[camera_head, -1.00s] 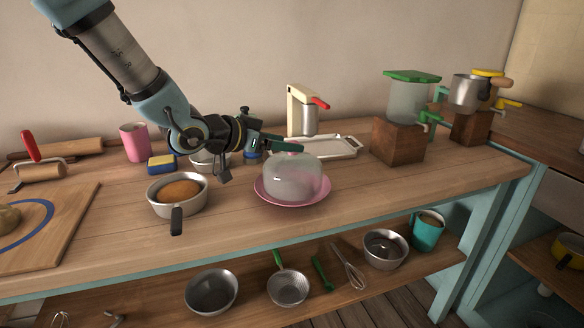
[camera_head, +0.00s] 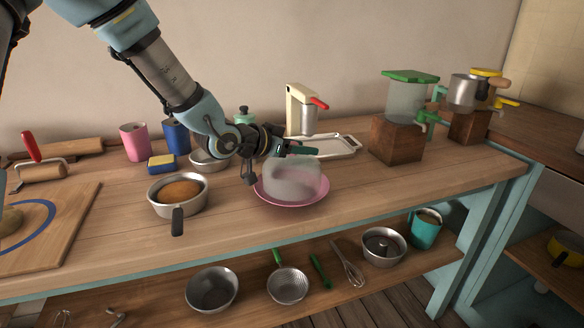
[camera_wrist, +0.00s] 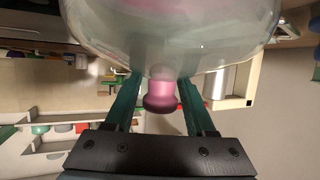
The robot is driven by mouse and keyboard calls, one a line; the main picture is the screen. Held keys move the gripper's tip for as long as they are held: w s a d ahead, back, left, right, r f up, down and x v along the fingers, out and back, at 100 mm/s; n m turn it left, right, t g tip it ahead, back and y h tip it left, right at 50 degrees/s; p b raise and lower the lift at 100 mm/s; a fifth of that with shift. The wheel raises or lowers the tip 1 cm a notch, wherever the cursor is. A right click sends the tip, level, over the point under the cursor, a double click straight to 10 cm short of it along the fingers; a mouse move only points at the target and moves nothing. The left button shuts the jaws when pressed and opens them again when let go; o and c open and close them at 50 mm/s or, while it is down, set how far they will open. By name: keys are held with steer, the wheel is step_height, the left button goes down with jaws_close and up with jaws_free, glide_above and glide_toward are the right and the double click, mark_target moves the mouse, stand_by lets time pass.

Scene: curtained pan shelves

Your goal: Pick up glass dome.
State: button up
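The glass dome (camera_head: 292,180) is clear and stands on a pink plate (camera_head: 268,198) in the middle of the wooden counter. In the wrist view the dome (camera_wrist: 170,30) fills the top, and its pink knob (camera_wrist: 160,95) points toward my gripper's palm. My gripper (camera_head: 304,150) is at the top of the dome and hides the knob in the head view. In the wrist view my gripper (camera_wrist: 157,85) is open, with one green finger on each side of the knob and a visible gap to each.
A pan with a brown loaf (camera_head: 180,190) stands left of the dome. A wooden-based grinder (camera_head: 397,140) stands to the right. The counter's front strip is clear.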

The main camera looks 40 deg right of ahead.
jaws_close()
steer(key=shift+r, duration=0.1)
stand_by(0.5)
